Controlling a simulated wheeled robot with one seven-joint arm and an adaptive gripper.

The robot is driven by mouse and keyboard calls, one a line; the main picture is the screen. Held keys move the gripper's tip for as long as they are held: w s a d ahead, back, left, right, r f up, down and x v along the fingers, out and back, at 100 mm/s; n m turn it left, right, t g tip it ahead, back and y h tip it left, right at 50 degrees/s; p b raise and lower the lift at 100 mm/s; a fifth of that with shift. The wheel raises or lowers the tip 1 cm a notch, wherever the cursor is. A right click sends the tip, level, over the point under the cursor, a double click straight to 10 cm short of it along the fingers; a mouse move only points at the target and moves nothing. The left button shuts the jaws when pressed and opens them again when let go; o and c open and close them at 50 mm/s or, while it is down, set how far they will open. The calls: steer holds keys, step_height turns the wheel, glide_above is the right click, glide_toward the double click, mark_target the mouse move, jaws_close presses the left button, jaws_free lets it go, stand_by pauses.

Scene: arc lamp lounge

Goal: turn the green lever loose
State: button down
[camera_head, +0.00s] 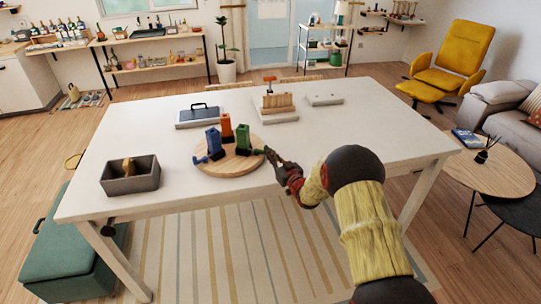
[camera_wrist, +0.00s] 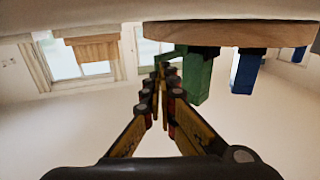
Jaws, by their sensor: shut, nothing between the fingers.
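A green block (camera_head: 243,138) stands upright on a round wooden board (camera_head: 215,166) on the white table, beside a blue block (camera_head: 213,141) and an orange block (camera_head: 226,124). Its small green lever (camera_head: 258,151) sticks out on the right side, towards my gripper. My gripper (camera_head: 269,153) is shut and empty just right of the board, its fingertips at the lever. The wrist view is upside down. There the green block (camera_wrist: 198,80) hangs beside the fingertips (camera_wrist: 160,66); the lever is partly hidden behind them. I cannot tell whether they touch.
A grey bin (camera_head: 129,180) stands at the table's left. The table's right side is clear.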

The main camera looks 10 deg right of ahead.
steer(key=shift+w+d+b, duration=0.35)
steer(key=shift+d+b, duration=0.05)
steer(key=shift+b, duration=0.1)
steer(key=shift+w+d, duration=0.2)
steer(key=shift+w, duration=0.1)
steer(key=shift+w+d+b, duration=0.4)
steer(key=shift+w+b, duration=0.3)
steer(key=shift+b, duration=0.05)
stand_by(0.8)
